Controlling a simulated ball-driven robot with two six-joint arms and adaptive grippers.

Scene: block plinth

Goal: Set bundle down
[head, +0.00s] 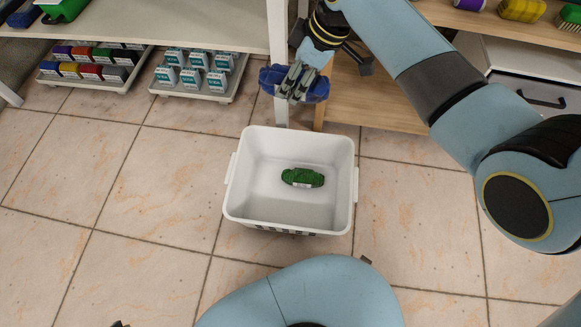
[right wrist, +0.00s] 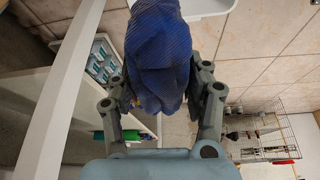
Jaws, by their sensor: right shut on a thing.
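My right gripper (head: 292,82) is shut on a blue cloth bundle (head: 318,90), held up beyond the far rim of the white bin in the head view. In the right wrist view the blue bundle (right wrist: 158,55) sits between the two fingers of the gripper (right wrist: 160,92). The white bin (head: 240,180) stands on the tiled floor in the middle of the head view. A green bundle (head: 303,177) with a pale band lies inside it, right of the middle. My left gripper is not in view.
A white post (head: 279,40) and wooden shelving (head: 370,95) stand behind the held bundle. The floor left of the bin is clear.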

